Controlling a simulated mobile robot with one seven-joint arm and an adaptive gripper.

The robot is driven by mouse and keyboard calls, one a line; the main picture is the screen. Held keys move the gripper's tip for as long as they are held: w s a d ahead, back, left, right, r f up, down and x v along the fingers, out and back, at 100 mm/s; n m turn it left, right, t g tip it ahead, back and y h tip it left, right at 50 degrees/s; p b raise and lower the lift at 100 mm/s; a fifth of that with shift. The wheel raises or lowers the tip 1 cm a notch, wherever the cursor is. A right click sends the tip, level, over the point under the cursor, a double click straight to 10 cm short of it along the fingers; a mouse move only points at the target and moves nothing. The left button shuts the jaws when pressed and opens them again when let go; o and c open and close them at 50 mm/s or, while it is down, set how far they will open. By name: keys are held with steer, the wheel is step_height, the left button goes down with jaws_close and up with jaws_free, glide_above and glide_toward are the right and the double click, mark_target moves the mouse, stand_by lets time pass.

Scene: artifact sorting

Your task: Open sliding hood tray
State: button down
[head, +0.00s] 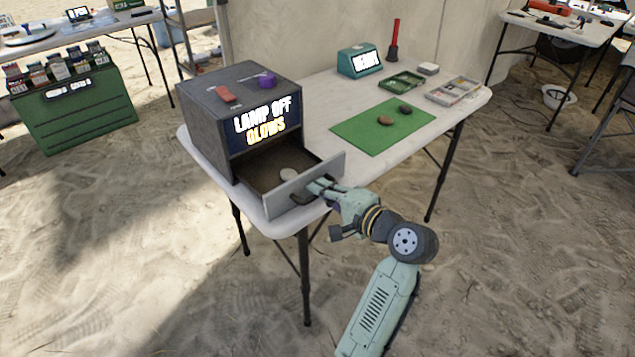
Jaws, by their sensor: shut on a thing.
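The hood (204,128) is a dark grey box at the left end of the white table, with a lit sign reading "LAMP OFF GLOWS". The tray's light grey front panel (279,206) carries a dark handle (303,198). My gripper (318,190) is at that handle, shut on it, from the right. The fingertips are small in the view and partly cover the handle.
Red and purple blocks sit on the hood. Sand in front is clear.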

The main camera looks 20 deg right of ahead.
steer(key=shift+s+d, duration=0.2)
steer(key=shift+s, duration=0.4)
steer(key=c, duration=1.7)
jaws_free()
steer(key=shift+s, duration=0.1)
steer(key=v, duration=1.2)
